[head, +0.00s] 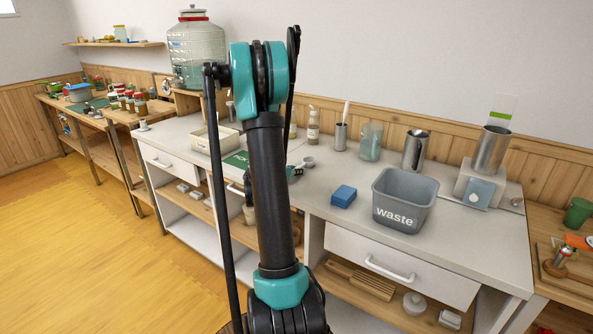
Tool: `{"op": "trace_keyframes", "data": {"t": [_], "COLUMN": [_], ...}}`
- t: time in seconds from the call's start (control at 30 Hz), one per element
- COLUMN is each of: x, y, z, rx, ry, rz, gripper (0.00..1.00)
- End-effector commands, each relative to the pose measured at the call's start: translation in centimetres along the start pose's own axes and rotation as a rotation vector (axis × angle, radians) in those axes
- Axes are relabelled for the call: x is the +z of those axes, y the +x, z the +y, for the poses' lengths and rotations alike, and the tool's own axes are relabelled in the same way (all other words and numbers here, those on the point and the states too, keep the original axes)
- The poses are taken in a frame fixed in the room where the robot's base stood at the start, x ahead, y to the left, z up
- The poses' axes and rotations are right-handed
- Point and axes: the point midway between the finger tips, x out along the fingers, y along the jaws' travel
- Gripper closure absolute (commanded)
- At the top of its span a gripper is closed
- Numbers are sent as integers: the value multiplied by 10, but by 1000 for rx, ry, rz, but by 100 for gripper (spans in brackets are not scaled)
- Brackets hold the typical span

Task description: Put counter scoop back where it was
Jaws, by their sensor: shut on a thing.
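My arm stands across the middle of the head view and hides part of the counter. My gripper (298,170) shows just right of the arm link, low over the white counter (335,165), and much of it is hidden. It is shut on what looks like the counter scoop (309,162), a small grey metal cup shape at its tip. The scoop's handle is hidden by the fingers. I cannot tell whether the scoop touches the counter or hangs just above it.
A blue sponge (343,195) and a grey waste bin (404,202) stand to the right. Behind are a bottle (313,128), a metal holder (341,137), a glass jar (371,141) and a steel cup (414,151). A large tapped jar (196,50) and a pale tray (213,138) are left.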

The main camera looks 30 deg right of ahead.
Motion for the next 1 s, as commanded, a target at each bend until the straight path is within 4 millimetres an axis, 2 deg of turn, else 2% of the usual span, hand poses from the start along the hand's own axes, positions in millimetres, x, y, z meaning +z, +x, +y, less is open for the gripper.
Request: {"op": "trace_keyframes", "data": {"t": [0.03, 0.07, 0.23, 0.53, 0.67, 1.0], "x": [-1, -1, 0, 0, 0, -1], "y": [0, 0, 0, -1, -10, -76], "z": [0, 0, 0, 0, 1, 1], "rx": [0, 0, 0, 0, 2, 4], "ry": [0, 0, 0, 0, -2, -2], "rz": [0, 0, 0, 0, 0, 0], "gripper": [100, 79, 59, 59, 59, 59]}}
